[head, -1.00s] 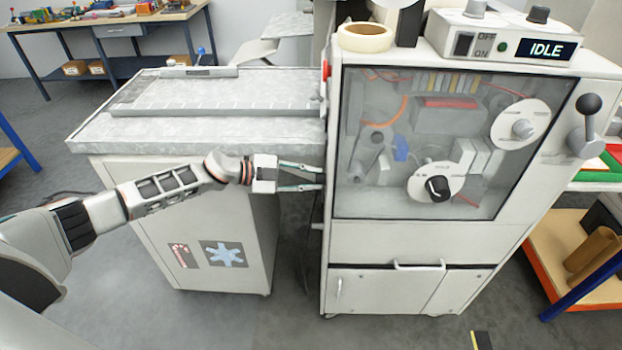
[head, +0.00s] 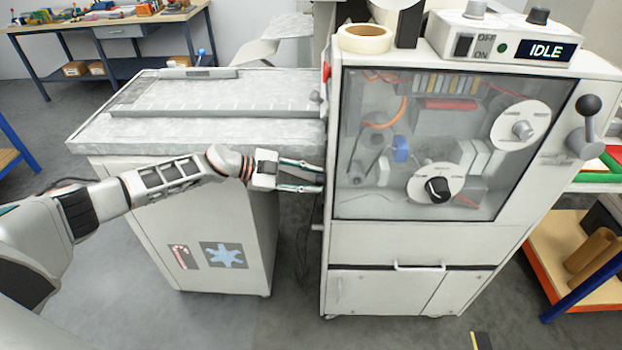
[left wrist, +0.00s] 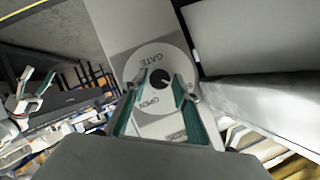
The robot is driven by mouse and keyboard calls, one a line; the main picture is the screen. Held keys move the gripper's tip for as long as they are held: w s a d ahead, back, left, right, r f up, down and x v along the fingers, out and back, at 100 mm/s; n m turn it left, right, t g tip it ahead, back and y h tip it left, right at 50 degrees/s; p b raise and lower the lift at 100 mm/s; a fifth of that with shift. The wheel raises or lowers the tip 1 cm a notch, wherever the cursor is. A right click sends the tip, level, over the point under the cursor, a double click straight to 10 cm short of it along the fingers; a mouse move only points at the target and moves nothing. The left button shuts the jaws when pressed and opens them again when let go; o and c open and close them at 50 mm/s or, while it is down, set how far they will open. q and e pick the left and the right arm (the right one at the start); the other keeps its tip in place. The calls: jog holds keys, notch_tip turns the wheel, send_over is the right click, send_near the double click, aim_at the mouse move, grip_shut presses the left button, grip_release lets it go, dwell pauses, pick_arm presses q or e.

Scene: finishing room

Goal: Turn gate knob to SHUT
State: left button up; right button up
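The gate knob is a small dark knob (left wrist: 160,78) at the centre of a white round dial (left wrist: 146,62) marked GATE and OPEN in the left wrist view. The lettering is upside down there, and I cannot make out where the knob points. My left gripper (head: 321,178) is at the left side of the machine cabinet (head: 372,243), which hides the dial in the head view. In the left wrist view its teal-padded fingers (left wrist: 157,90) are apart, one on each side of the knob; contact is unclear. My right gripper (left wrist: 37,82) shows small in the left wrist view, its fingers spread.
The machine's clear front window (head: 375,200) shows two other round dials, one with a black knob (head: 438,189). A control box reading IDLE (head: 545,50) and a tape roll (head: 365,37) sit on top. A metal-topped cabinet (head: 200,125) stands left, under my left arm.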

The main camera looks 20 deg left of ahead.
pick_arm(q)
jog(key=v, duration=1.2)
dwell(0.6)
